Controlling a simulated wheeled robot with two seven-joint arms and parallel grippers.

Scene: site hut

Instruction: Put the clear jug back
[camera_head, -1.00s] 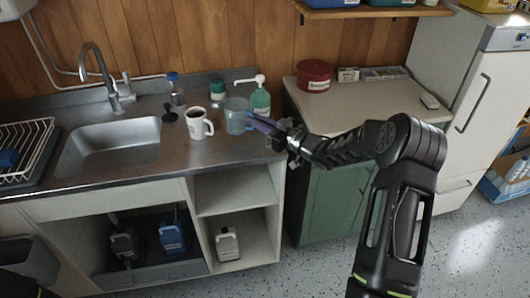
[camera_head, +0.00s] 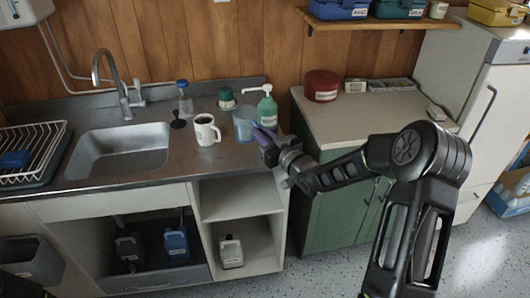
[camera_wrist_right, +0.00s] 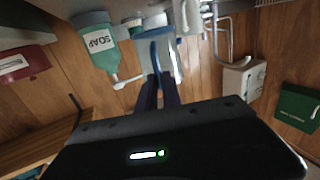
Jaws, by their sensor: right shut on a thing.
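The clear jug (camera_head: 243,123), bluish and see-through, stands upright at the right end of the steel counter, between the white mug and the green soap bottle. My right gripper (camera_head: 263,136) reaches in from the right and is shut on the jug's handle side. In the right wrist view the two dark fingers (camera_wrist_right: 160,88) close on the jug's blue handle (camera_wrist_right: 154,56), with the jug's wall (camera_wrist_right: 174,58) just beyond. I cannot tell whether the jug's base touches the counter. My left gripper is not in view.
A white mug (camera_head: 206,130) of dark drink stands left of the jug. The soap bottle (camera_head: 267,108) is close behind it. A green-lidded jar (camera_head: 226,98) and a blue-capped bottle (camera_head: 184,98) stand farther back. The sink (camera_head: 118,150) is left; bare counter lies in front.

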